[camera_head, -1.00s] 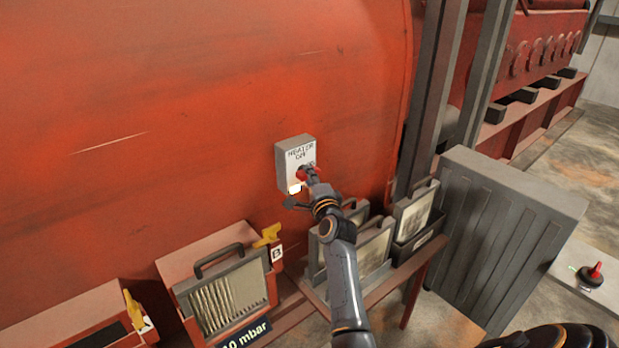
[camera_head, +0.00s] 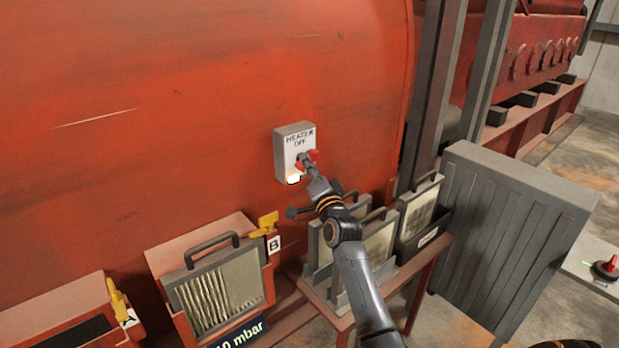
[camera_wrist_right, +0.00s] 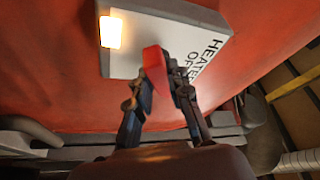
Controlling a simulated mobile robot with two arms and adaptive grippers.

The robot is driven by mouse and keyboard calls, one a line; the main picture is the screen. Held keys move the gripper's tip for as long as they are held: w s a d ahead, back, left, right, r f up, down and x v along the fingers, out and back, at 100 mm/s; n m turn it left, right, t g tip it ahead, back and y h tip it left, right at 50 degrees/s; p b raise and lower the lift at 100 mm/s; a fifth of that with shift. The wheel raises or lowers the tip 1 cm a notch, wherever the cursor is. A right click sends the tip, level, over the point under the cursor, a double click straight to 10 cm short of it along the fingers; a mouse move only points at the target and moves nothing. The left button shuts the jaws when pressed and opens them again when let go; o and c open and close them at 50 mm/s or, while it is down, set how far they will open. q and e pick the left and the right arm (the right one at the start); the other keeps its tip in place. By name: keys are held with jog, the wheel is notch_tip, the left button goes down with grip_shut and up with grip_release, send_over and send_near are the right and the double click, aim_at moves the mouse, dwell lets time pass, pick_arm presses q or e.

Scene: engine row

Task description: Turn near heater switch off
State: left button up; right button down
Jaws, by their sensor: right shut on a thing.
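The heater switch box (camera_head: 292,142) is a pale grey box on the red engine wall, and its label reads HEATER OFF. A red switch handle (camera_head: 313,155) sits on its front, with a lit white lamp (camera_head: 293,178) below it. My right gripper (camera_head: 306,163) is at the box, its fingers on the handle. In the right wrist view the red handle (camera_wrist_right: 156,70) stands between the two fingers of my right gripper (camera_wrist_right: 164,82), which is shut on it. The lamp (camera_wrist_right: 110,32) glows there too. My left gripper is not in view.
Below stand a filter unit (camera_head: 215,285) marked B with a yellow lever (camera_head: 264,224), and another yellow lever (camera_head: 117,300) marked A. A rack (camera_head: 375,285) of filter panels stands under my right arm. A grey ribbed cabinet (camera_head: 510,235) blocks the right.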

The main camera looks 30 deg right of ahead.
jog(key=shift+d+f+n+t+y+b, duration=0.1)
jog(key=shift+n+t+y+b, duration=0.35)
jog(key=shift+n+y+b, duration=1.5)
jog(key=shift+d+f+n+t+y+b, duration=0.1)
jog(key=shift+n+t+y+b, duration=0.55)
jog(key=shift+n, duration=2.55)
jog(key=shift+d+f+n+t+y+b, duration=0.15)
jog(key=shift+n+y+b, duration=0.65)
jog(key=shift+n+b, duration=1.35)
jog(key=shift+a+r+n+p, duration=0.1)
jog(key=shift+n+p, duration=0.25)
jog(key=shift+n, duration=0.35)
jog(key=c, duration=1.2)
grip_release()
jog(key=shift+w, duration=0.1)
